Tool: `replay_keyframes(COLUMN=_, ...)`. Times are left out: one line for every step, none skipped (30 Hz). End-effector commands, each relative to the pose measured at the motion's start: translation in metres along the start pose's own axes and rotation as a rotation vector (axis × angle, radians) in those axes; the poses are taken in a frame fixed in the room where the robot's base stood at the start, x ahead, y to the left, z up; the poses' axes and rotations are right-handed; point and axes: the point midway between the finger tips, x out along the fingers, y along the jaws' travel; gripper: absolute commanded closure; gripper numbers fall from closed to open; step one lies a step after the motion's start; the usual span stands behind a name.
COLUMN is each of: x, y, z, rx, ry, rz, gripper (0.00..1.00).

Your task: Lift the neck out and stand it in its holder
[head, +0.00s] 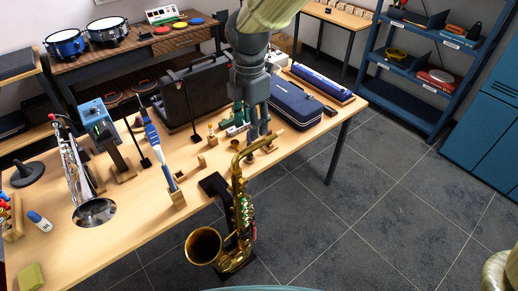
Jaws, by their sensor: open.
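A brass saxophone (240,213) stands upright on a dark stand at the table's front edge, its bell low and to the left. Its curved gold neck (239,160) is at the top of the body and bends up to the right, toward my gripper. My gripper (259,142) points down over the table with its fingers apart. The neck's upper end overlaps the fingers in this view; I cannot tell whether they touch or if the neck is between them. Small wooden blocks stand near it, one at the left (202,161); I cannot tell which is the neck's holder.
A navy case (296,108) lies right of my gripper, and an open black case (196,95) stands behind. A blue-and-white upright item in a wooden block (177,198) and a silver trumpet-like horn (95,211) stand left. Floor is free at right.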

Motion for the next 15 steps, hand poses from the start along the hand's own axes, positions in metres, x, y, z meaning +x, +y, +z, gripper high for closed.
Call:
replay_keyframes(x=0.006, y=-0.001, z=0.000, rx=0.000, ry=0.000, rz=-0.004, gripper=0.57)
replay_keyframes(x=0.010, y=-0.001, z=0.000, rx=0.001, ry=-0.001, rz=-0.004, gripper=0.57)
replay_keyframes(x=0.015, y=-0.001, z=0.001, rx=0.001, ry=-0.001, rz=-0.004, gripper=0.57)
replay_keyframes(x=0.018, y=-0.001, z=0.001, rx=0.002, ry=0.000, rz=-0.004, gripper=0.57)
replay_keyframes(x=0.021, y=-0.001, z=0.001, rx=0.002, ry=0.000, rz=-0.003, gripper=0.57)
replay_keyframes(x=0.024, y=-0.002, z=0.001, rx=0.002, ry=0.000, rz=-0.003, gripper=0.57)
replay_keyframes(x=0.026, y=-0.002, z=0.001, rx=0.002, ry=0.000, rz=-0.002, gripper=0.57)
replay_keyframes(x=0.027, y=-0.002, z=0.001, rx=0.002, ry=0.000, rz=-0.002, gripper=0.57)
replay_keyframes(x=0.029, y=-0.002, z=0.001, rx=0.003, ry=0.000, rz=-0.001, gripper=0.57)
replay_keyframes(x=0.030, y=-0.002, z=0.001, rx=0.003, ry=0.000, rz=-0.001, gripper=0.57)
replay_keyframes(x=0.031, y=-0.002, z=0.001, rx=0.002, ry=0.000, rz=-0.001, gripper=0.57)
replay_keyframes(x=0.034, y=-0.002, z=0.001, rx=0.002, ry=-0.001, rz=-0.002, gripper=0.57)
replay_keyframes(x=0.036, y=-0.003, z=0.001, rx=0.002, ry=-0.001, rz=-0.004, gripper=0.57)
replay_keyframes(x=0.040, y=-0.003, z=0.001, rx=0.002, ry=-0.001, rz=-0.004, gripper=0.57)
replay_keyframes(x=0.045, y=-0.004, z=0.000, rx=0.002, ry=-0.001, rz=-0.005, gripper=0.57)
